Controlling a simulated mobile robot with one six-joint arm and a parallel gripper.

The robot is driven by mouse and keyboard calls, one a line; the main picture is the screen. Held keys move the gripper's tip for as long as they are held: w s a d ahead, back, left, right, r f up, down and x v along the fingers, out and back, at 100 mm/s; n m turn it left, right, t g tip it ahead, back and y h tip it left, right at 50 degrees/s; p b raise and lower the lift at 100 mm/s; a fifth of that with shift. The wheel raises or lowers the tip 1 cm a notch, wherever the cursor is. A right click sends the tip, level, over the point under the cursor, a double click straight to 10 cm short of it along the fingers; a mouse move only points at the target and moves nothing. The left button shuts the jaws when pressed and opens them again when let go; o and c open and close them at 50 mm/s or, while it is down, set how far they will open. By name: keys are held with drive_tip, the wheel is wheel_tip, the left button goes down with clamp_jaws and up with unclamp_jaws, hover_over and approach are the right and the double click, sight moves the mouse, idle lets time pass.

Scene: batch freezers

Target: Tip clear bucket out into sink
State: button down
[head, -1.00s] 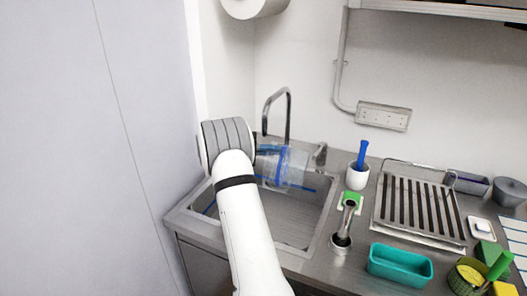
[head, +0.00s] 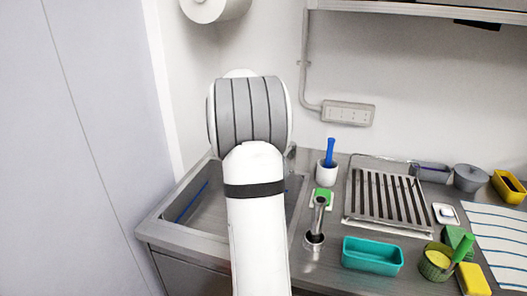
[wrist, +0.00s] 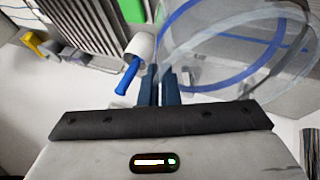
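The clear bucket (wrist: 215,62), see-through with a blue ring, fills the upper right of the wrist view and appears tilted. My gripper (wrist: 161,84) has its two dark fingers close together at the bucket's edge and looks shut on its wall. I cannot tell whether anything is left in the bucket.
Right of the sink stand a white cup (head: 326,174) with a blue-handled tool, a metal-handled tool (head: 316,222), a slatted drainer (head: 388,203) and a teal tray (head: 372,256). A wall (head: 80,150) closes off the left side. A paper roll (head: 205,8) hangs above.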

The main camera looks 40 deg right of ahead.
drive_tip(key=f+t, duration=0.1)
drive_tip(key=f+y+b, duration=0.1)
drive_tip(key=f+t, duration=0.1)
drive_tip(key=shift+s+d+m+t+y, duration=0.15)
drive_tip(key=shift+s+m+t+y, duration=0.15)
drive_tip(key=shift+m+y, duration=0.1)
drive_tip(key=shift+f+t+y+b, duration=0.6)
drive_tip(key=shift+f+t+y, duration=0.1)
drive_tip(key=shift+f+t, duration=0.25)
